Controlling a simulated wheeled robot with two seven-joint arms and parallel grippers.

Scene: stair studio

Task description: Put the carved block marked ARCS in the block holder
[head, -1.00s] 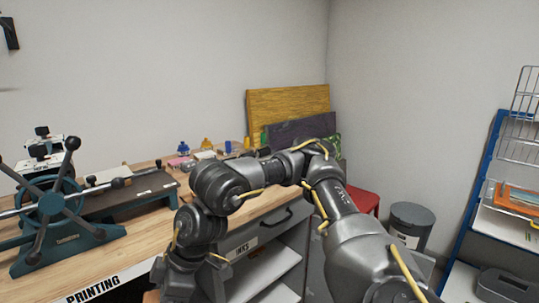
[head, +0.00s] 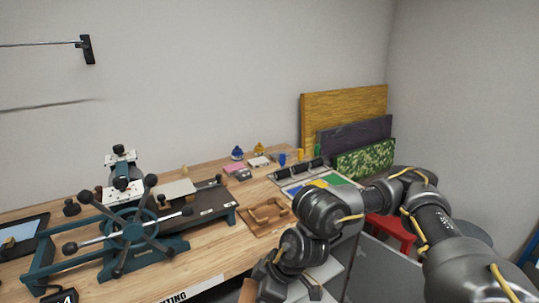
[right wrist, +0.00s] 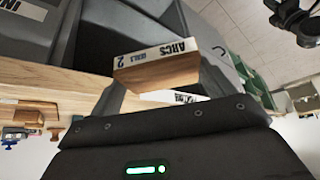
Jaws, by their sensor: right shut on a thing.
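The carved block marked ARCS (right wrist: 160,75), a wooden block with a white label on its edge, shows in the right wrist view. My right gripper (right wrist: 155,98) is shut on it; its fingertips are mostly hidden. In the head view my right gripper (head: 285,280) is at the bottom edge, in front of the bench, partly hidden by my wrist. A flat wooden piece with curved raised parts (head: 267,214), which looks like the block holder, lies on the bench right of the press and appears empty. My left gripper is not in view.
A teal press with spoked handles (head: 137,232) fills the left of the wooden bench (head: 208,262). Rollers (head: 300,169), a coloured tray and small bottles stand behind the wooden piece. A red stool (head: 390,228) and leaning boards (head: 345,118) are at right.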

